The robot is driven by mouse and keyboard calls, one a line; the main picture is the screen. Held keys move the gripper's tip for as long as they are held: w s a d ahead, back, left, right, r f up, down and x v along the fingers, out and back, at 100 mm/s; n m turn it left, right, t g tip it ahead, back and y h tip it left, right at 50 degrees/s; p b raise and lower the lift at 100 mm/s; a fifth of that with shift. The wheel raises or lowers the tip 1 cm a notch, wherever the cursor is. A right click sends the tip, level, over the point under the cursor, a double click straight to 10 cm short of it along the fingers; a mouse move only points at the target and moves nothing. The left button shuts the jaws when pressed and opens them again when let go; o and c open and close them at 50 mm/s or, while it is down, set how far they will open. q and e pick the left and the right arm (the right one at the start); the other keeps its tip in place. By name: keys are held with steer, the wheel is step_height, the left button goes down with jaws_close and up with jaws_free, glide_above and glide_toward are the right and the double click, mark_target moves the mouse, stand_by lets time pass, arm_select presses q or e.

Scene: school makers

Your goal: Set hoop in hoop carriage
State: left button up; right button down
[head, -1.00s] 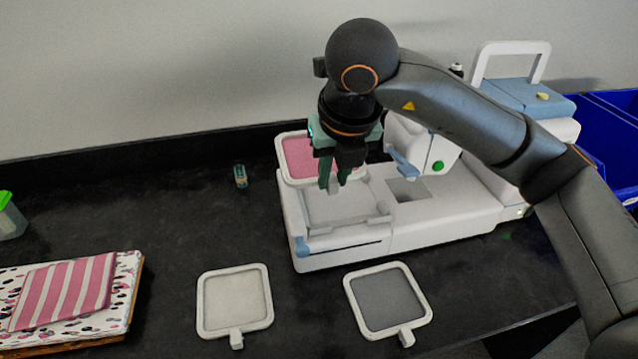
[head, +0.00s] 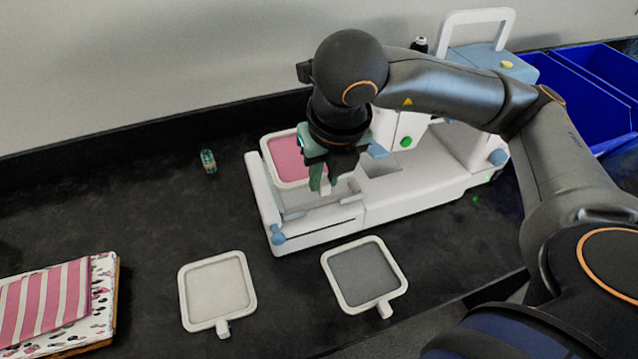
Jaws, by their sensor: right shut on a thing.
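My right gripper (head: 323,183) is shut on the hoop with pink fabric (head: 283,153), a white square frame. It holds the hoop over the back left part of the white machine's hoop carriage (head: 300,203). The gripper hides the hoop's right part and tab. I cannot tell whether the hoop touches the carriage. The front part of the carriage shows uncovered. A hoop with cream fabric (head: 216,289) and a hoop with grey fabric (head: 362,276) lie flat on the black table in front. My left gripper is not in view.
A fabric stack with a pink striped cloth (head: 45,302) lies at the left. A small spool-like item (head: 208,161) stands left of the machine. Blue bins (head: 570,98) are at the back right.

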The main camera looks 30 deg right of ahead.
steer(key=w+d+f, duration=0.1)
steer(key=f, duration=0.2)
steer(key=w+d+f, duration=0.1)
steer(key=w+f, duration=0.1)
steer(key=f, duration=0.1)
steer(key=w+d+f+p, duration=0.1)
steer(key=w+f, duration=0.1)
steer(key=f, duration=0.1)
steer(key=shift+w+d+f, duration=0.1)
steer(key=shift+w+d, duration=0.1)
steer(key=shift+w, duration=0.05)
steer(key=shift+f, duration=0.15)
steer(key=shift+f, duration=0.1)
steer(key=shift+f+b, duration=0.2)
steer(key=shift+b, duration=0.25)
steer(key=c, duration=0.8)
jaws_free()
steer(key=shift+r, duration=0.1)
